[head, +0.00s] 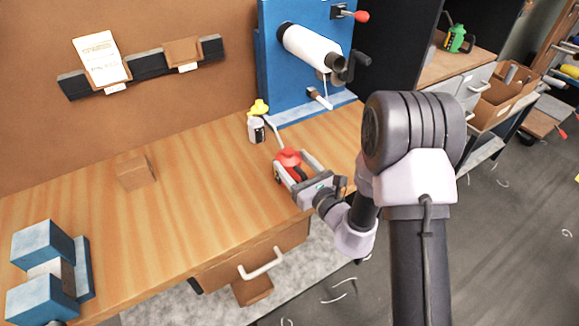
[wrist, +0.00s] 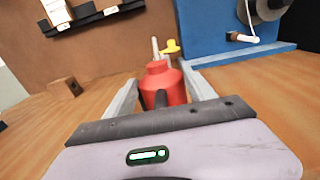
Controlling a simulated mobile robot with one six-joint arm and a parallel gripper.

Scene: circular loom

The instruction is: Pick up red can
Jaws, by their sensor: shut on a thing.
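The red can (head: 288,157) is a small oil can with a pale spout, near the right front part of the wooden workbench. In the wrist view the red can (wrist: 163,85) stands upright between the fingers, its lower part hidden behind the gripper body. My gripper (head: 290,168) reaches in from the front edge and is shut on the red can, one finger on each side. The gripper (wrist: 160,100) also shows in the wrist view. I cannot tell whether the can's base touches the bench.
A white bottle with a yellow top (head: 256,128) stands behind the can. A blue machine with a white roll (head: 312,48) is at the back. A wooden block (head: 135,172) and a blue vise (head: 48,265) are to the left. The bench (head: 200,190) between is clear.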

